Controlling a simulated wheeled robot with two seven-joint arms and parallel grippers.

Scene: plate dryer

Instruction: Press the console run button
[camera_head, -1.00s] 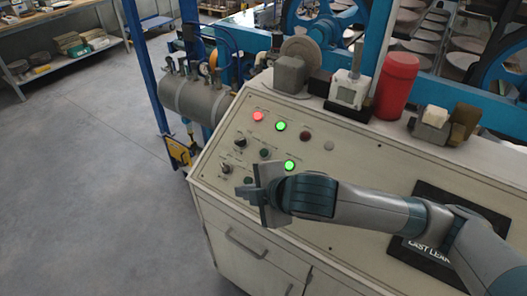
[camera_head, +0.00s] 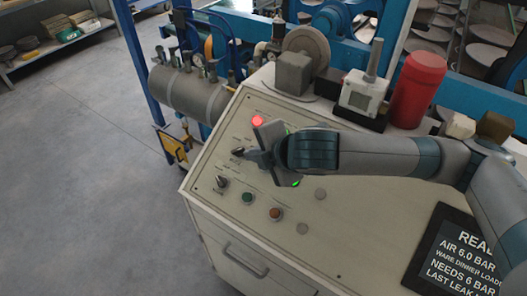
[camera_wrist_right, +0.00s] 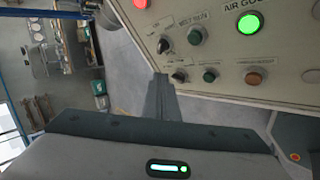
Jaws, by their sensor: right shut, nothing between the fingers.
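The console (camera_head: 340,230) has a pale sloped panel of lights, knobs and buttons. A dark green button (camera_head: 247,198) sits in its lower row, beside an orange-brown button (camera_head: 275,214); their labels are too small to read, so I cannot tell which is run. Both show in the right wrist view, green (camera_wrist_right: 209,76) and orange-brown (camera_wrist_right: 254,78). My right gripper (camera_head: 250,157) is shut and empty over the panel's left part, above the green button in the picture. Its shut fingers (camera_wrist_right: 161,82) appear apart from both buttons. My left gripper is out of view.
Black knobs (camera_head: 221,183) stand near the fingers. A red light (camera_head: 258,120) glows; a lit green one (camera_wrist_right: 249,25) is partly covered in the head view. A red canister (camera_head: 418,88) and a gauge box (camera_head: 362,92) stand on the rear ledge. Floor (camera_head: 80,200) is clear at left.

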